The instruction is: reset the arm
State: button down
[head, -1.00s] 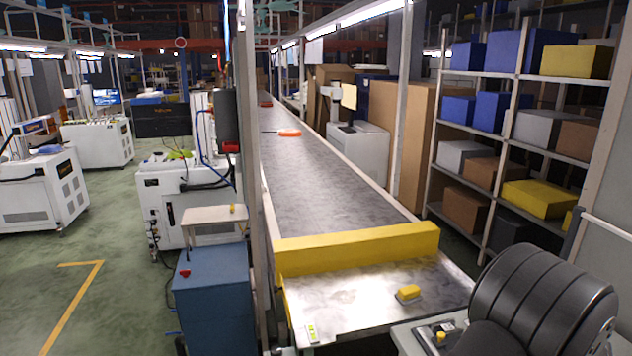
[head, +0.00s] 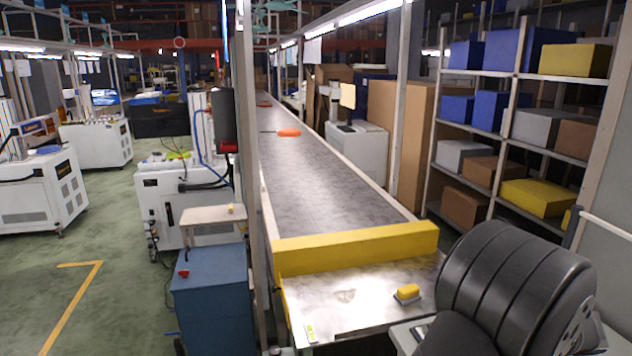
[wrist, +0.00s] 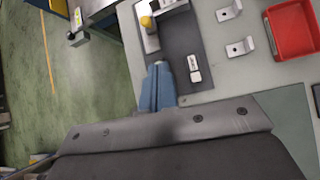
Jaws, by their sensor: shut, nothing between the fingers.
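My gripper (wrist: 160,70) shows in the wrist view as two blue fingers pressed together, shut and empty. It is over or close in front of a dark mat on a grey-green worktop; the height cannot be told. A broad dark grey part of my arm fills the bottom of that view. In the head view my dark rounded arm links stand at the lower right; the gripper itself is not seen there.
A red tray (wrist: 292,28) and metal brackets (wrist: 240,47) lie right of the fingers. A yellow-knobbed fixture (wrist: 148,30) is just beyond them. The conveyor (head: 320,185) carries orange pans (head: 289,132) behind a yellow barrier (head: 355,247). A yellow-topped block (head: 407,292) sits in front.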

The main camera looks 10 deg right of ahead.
jog(key=w+f+n, duration=0.1)
jog(key=f, duration=0.1)
jog(key=w+a+f+n, duration=0.1)
jog(key=w+f, duration=0.1)
jog(key=w+a+f+n, duration=0.1)
jog(key=w+f, duration=0.1)
jog(key=shift+w+a+f, duration=0.15)
jog(key=shift+f, duration=0.1)
jog(key=w, duration=0.1)
jog(key=w+f, duration=0.1)
jog(key=w, duration=0.1)
jog(key=w+f, duration=0.1)
jog(key=shift+w+a, duration=0.2)
jog(key=shift+a, duration=0.15)
jog(key=s+d+r+n+g+h, duration=0.1)
jog(key=s+r+n+g, duration=0.1)
jog(key=s+r+n, duration=0.6)
jog(key=shift+d+n+g+h, duration=0.3)
jog(key=shift+d+n+h, duration=0.1)
jog(key=shift+n, duration=0.1)
